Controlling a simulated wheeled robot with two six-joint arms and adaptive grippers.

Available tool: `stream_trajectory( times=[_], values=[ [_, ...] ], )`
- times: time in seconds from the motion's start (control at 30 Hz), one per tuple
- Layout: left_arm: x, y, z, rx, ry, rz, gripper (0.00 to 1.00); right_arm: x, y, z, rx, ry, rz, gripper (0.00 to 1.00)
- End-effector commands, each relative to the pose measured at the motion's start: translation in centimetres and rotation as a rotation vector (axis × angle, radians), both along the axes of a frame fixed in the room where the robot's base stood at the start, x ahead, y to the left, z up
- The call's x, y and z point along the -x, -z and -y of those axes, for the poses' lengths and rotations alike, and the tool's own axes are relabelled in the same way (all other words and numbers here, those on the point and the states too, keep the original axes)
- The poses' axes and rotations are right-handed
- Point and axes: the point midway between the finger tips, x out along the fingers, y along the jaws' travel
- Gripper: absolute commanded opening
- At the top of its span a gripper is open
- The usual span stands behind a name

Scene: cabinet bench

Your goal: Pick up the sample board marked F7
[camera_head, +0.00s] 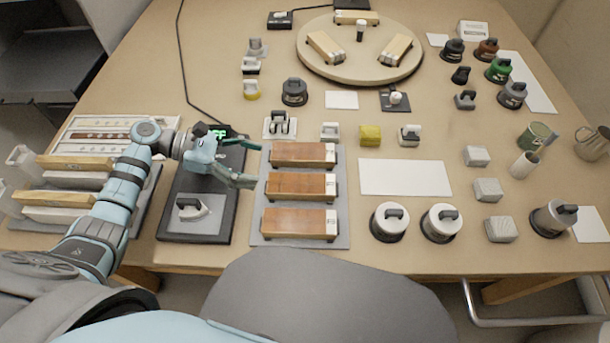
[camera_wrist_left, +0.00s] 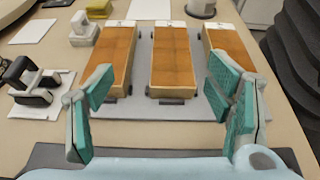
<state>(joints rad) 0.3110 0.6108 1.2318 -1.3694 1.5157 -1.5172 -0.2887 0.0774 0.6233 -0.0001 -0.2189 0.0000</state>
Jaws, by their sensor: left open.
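Three wooden sample boards lie in a row on a grey mat (camera_head: 342,205), each with a white label at one end: a far board (camera_head: 300,154), a middle board (camera_head: 298,187) and a near board (camera_head: 298,223). The label marks are too small to read, so I cannot tell which is F7. My left gripper (camera_head: 252,164) is open and empty at the left edge of the mat, beside the far and middle boards. In the left wrist view the middle board (camera_wrist_left: 172,62) shows between the spread teal fingers (camera_wrist_left: 163,100), ahead of them and apart. My right gripper is out of view.
A dark scale (camera_head: 170,222) with a handled block on its plate (camera_head: 190,208) lies left of the mat. A rack of boards (camera_head: 72,178) is further left. A handled weight on a white pad (camera_head: 280,126) stands behind the mat. A round turntable (camera_head: 360,75) carries more boards.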

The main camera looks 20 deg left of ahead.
Motion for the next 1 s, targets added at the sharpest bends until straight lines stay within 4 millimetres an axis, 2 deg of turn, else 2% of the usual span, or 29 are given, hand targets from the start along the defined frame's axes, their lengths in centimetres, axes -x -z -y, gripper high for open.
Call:
stream_trajectory(
  times=[0.07,0.33,0.47,0.7,0.93,1.0],
  values=[
    [0.4,0.6,0.5,-0.016,0.026,-0.001,0.73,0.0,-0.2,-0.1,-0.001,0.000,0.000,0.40],
    [-0.7,3.1,6.0,-0.017,0.011,-0.003,0.73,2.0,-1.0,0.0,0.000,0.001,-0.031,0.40],
    [-1.0,3.7,7.5,-0.016,0.011,-0.004,0.73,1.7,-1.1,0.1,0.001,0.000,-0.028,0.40],
    [-1.9,5.4,11.5,-0.016,0.012,-0.005,0.73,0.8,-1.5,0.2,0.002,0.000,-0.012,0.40],
    [-2.0,5.7,11.9,-0.019,0.013,-0.003,0.73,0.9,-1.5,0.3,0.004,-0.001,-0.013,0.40],
    [-2.0,5.7,11.9,-0.019,0.013,-0.003,0.64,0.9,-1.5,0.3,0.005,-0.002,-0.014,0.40]
  ],
)
